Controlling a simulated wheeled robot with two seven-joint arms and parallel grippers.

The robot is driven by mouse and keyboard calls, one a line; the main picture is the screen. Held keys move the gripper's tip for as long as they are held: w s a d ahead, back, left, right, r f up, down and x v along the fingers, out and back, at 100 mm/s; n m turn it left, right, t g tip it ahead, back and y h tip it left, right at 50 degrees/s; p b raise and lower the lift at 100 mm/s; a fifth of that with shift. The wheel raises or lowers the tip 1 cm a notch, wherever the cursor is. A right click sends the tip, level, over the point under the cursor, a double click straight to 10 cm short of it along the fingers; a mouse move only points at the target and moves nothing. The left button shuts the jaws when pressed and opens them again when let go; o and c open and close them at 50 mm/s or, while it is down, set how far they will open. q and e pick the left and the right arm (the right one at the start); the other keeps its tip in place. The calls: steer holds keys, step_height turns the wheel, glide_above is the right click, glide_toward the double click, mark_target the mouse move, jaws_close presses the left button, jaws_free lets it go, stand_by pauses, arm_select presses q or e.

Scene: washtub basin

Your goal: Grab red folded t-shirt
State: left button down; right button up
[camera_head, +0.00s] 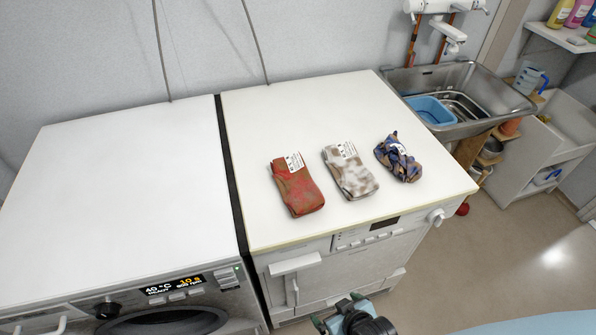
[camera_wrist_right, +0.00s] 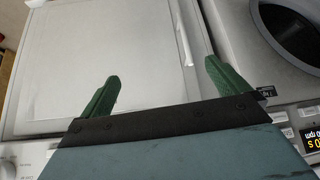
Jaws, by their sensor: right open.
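The red folded t-shirt (camera_head: 297,187), stained with brown, lies on the white top of the right-hand machine (camera_head: 300,110), left of two other folded cloths. A white label shows at its far end. My right gripper (camera_head: 343,306) is at the bottom of the head view, in front of that machine and below its top, apart from the t-shirt. In the right wrist view its two green fingers (camera_wrist_right: 160,85) are spread with nothing between them, facing pale machine panels. The t-shirt is out of the right wrist view. My left gripper is in neither view.
A white-and-brown folded cloth (camera_head: 350,172) and a blue-and-brown bundled cloth (camera_head: 398,157) lie to the right of the t-shirt. A washing machine (camera_head: 120,190) stands on the left, a metal sink (camera_head: 475,85) at back right. The machine top behind the cloths is clear.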

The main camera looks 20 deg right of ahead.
mark_target(305, 194)
steer(key=w+a+r+m+t+p, duration=0.1)
steer(key=w+r+t+p, duration=0.3)
steer(key=r, duration=1)
steer(key=w+a+r+t, duration=0.15)
steer(key=w+r, duration=0.45)
steer(key=r, duration=0.8)
steer(key=shift+t, duration=0.55)
steer(key=x, duration=0.7)
steer(key=shift+w+d+r, duration=0.1)
steer(key=shift+w+d, duration=0.1)
steer(key=shift+b+x, duration=0.45)
steer(key=shift+x, duration=2.35)
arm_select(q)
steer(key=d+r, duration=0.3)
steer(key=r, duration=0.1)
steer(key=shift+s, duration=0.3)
arm_select(e)
steer(key=shift+a, duration=0.2)
steer(key=shift+c, duration=0.3)
steer(key=c, duration=1)
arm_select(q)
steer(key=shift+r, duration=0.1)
arm_select(e)
steer(key=shift+c, duration=0.2)
